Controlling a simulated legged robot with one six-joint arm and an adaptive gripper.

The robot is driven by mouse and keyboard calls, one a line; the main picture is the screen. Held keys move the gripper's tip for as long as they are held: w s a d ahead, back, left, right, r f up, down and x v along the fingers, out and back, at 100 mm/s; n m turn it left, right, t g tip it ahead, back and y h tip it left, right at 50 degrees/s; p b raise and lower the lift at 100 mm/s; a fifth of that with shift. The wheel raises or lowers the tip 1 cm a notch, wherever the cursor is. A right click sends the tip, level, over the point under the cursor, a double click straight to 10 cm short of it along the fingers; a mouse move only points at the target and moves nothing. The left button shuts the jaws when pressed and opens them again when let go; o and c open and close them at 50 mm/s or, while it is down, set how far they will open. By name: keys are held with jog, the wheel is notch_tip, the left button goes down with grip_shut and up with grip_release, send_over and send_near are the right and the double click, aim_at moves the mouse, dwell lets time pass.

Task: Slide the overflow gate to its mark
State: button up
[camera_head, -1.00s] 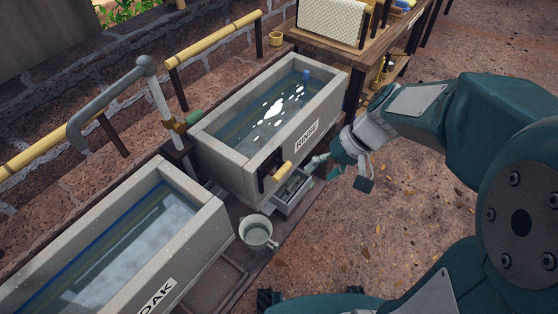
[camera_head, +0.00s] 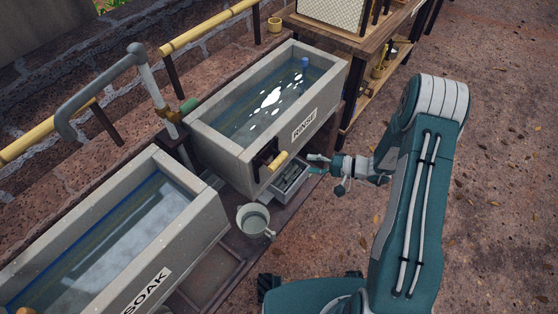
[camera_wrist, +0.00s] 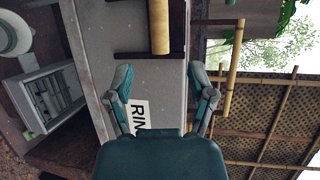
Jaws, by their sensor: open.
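The overflow gate shows as a dark piece with a yellow bamboo handle (camera_head: 277,161) on the front of the RINSE trough (camera_head: 228,146), near its left corner. The handle also shows in the wrist view (camera_wrist: 160,27), at the top centre, beyond the fingertips. My gripper (camera_head: 317,164) is to the right of the handle, beside the trough front, apart from it. In the wrist view my gripper (camera_wrist: 160,78) is open and empty, its fingers spread, with the handle lined up between them. I cannot make out the mark for the gate.
A grey tray (camera_head: 291,184) sits below the handle, and a pale bucket (camera_head: 253,220) stands left of it. The SOAK trough (camera_head: 207,222) is at the lower left. A wooden bench (camera_head: 352,42) stands behind. Ground to the right is open.

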aim_at(278, 162)
jog(key=x, duration=1.1)
jog(key=shift+a+f, duration=0.2)
grip_shut()
